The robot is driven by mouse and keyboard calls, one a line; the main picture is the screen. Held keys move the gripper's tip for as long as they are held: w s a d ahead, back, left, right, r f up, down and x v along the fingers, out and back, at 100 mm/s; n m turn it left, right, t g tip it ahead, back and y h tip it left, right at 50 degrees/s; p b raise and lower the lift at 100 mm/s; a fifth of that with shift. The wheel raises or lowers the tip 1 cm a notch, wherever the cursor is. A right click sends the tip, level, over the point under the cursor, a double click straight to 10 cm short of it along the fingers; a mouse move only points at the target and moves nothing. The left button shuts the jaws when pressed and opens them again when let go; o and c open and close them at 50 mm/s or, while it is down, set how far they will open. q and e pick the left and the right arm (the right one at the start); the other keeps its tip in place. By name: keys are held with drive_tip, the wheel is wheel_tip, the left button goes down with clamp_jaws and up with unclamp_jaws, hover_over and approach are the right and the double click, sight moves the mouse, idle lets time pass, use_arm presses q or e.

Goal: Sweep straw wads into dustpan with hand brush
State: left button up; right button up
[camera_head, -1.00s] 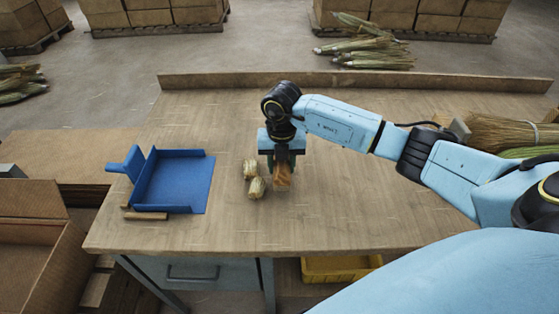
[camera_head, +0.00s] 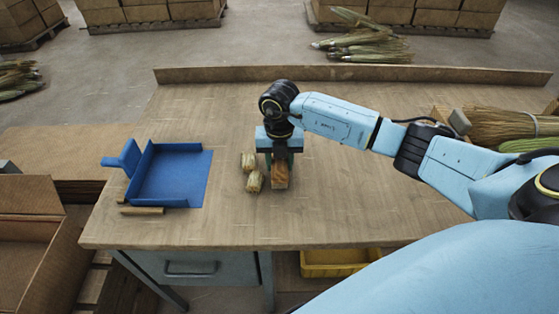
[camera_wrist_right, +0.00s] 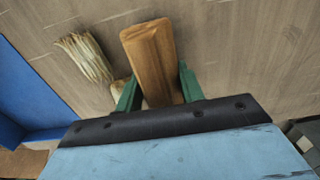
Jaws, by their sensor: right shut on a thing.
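The blue dustpan (camera_head: 178,181) lies on the left part of the workbench, its open side facing right. Two pale straw wads sit between dustpan and brush: an upper wad (camera_head: 248,161) and a lower wad (camera_head: 254,181). My right gripper (camera_head: 280,160) is shut on the wooden hand brush (camera_head: 280,177), just right of the wads. In the right wrist view the brush's wooden handle (camera_wrist_right: 152,55) stands between the green fingers, and a straw wad (camera_wrist_right: 84,57) lies to its left. A second wad is partly hidden behind the finger. The brush's bristles are hidden. My left gripper is out of view.
A wooden stick (camera_head: 142,211) lies at the dustpan's near edge. Straw bundles (camera_head: 500,127) lie at the bench's right end. A raised ledge (camera_head: 350,75) runs along the back. The bench front centre is clear. A cardboard box (camera_head: 35,235) stands at lower left.

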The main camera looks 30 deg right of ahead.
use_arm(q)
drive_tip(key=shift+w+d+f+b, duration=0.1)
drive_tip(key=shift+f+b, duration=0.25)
use_arm(e)
drive_tip(key=shift+f, duration=0.55)
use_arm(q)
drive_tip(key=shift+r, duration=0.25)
use_arm(e)
drive_tip(key=shift+r, duration=0.2)
